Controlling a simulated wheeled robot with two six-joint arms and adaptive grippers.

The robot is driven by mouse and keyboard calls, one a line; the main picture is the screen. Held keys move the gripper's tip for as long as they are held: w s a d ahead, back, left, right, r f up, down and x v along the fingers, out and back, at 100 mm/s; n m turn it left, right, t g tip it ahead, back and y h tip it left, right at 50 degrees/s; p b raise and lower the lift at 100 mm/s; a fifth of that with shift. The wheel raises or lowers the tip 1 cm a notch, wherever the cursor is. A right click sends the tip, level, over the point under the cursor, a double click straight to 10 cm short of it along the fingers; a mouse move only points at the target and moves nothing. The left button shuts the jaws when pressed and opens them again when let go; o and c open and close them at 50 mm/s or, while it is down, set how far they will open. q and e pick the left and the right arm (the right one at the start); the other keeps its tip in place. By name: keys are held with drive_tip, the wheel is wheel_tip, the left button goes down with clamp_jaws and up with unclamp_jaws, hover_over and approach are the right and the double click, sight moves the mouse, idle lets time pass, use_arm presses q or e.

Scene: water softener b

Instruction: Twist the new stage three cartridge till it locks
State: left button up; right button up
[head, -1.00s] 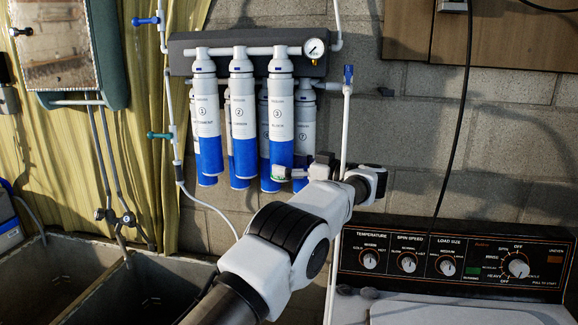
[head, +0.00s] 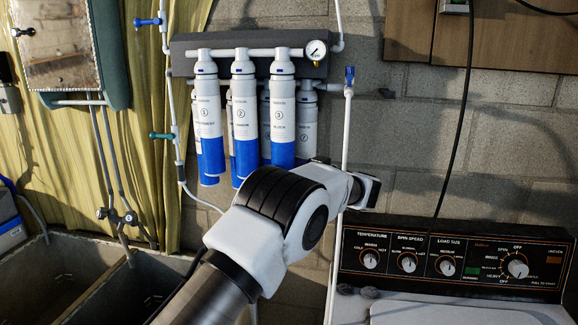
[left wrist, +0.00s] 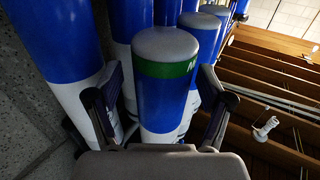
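The stage three cartridge (head: 281,122), white with a blue lower part and a "3" on its label, hangs upright under the filter manifold (head: 250,55) in the head view. My arm hides its lower end there. In the left wrist view a blue cartridge end with a green band (left wrist: 165,70) and part of a letter is between the fingers of my left gripper (left wrist: 160,88); it appears to be the new cartridge. The fingers stand on both sides of it with visible gaps, so the gripper is open around it. My right gripper is not in view.
Cartridges one (head: 206,120) and two (head: 242,120) hang to the left, with more behind. A pressure gauge (head: 316,50) sits at the manifold's right end. A white pipe (head: 346,140) runs close on the right. The washer panel (head: 450,262) is below right.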

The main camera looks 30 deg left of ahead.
use_arm(q)
drive_tip(key=shift+s, duration=0.1)
drive_tip(key=c, duration=0.8)
drive_tip(key=shift+r, duration=0.15)
drive_tip(key=shift+w+n+g, duration=0.3)
drive_tip(key=shift+n+g, duration=0.4)
drive_tip(key=shift+g, duration=0.4)
drive_tip(key=o, duration=1.1)
drive_tip(key=shift+o, duration=0.9)
drive_tip(key=shift+w, duration=0.1)
drive_tip(key=shift+c, duration=0.3)
